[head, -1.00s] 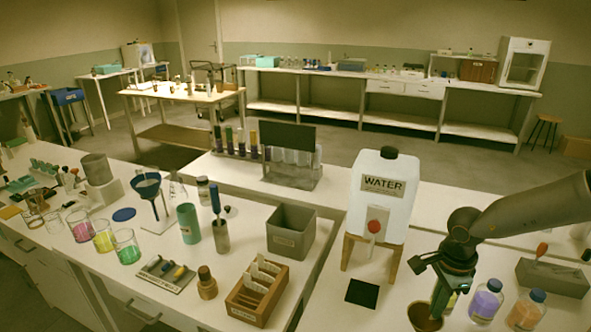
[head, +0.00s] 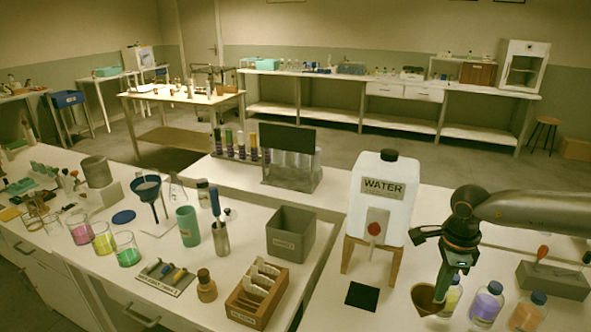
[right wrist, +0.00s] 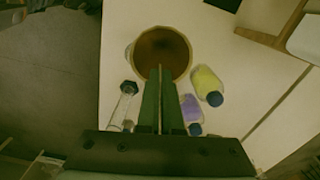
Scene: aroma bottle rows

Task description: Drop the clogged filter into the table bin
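The brown, cone-shaped filter (head: 427,299) is at the lower right of the head view. Its round open mouth also shows in the right wrist view (right wrist: 162,50). My right gripper (head: 441,296) points down at the filter's rim. In the right wrist view its two fingers (right wrist: 160,75) are nearly together, closed on the near edge of the rim. The filter appears held up beside the bottles. The table bin looks to be the grey open box (head: 290,235) with a small label, left of the water tank; its floor is hidden. My left gripper is not in view.
The white water tank (head: 383,197) on a wooden stand (head: 350,253) rises between the filter and the grey box. Bottles with purple (head: 486,304) and orange (head: 527,314) contents stand right of the filter. A wooden rack (head: 247,302) stands in front of the box. A black mat (head: 362,296) lies flat.

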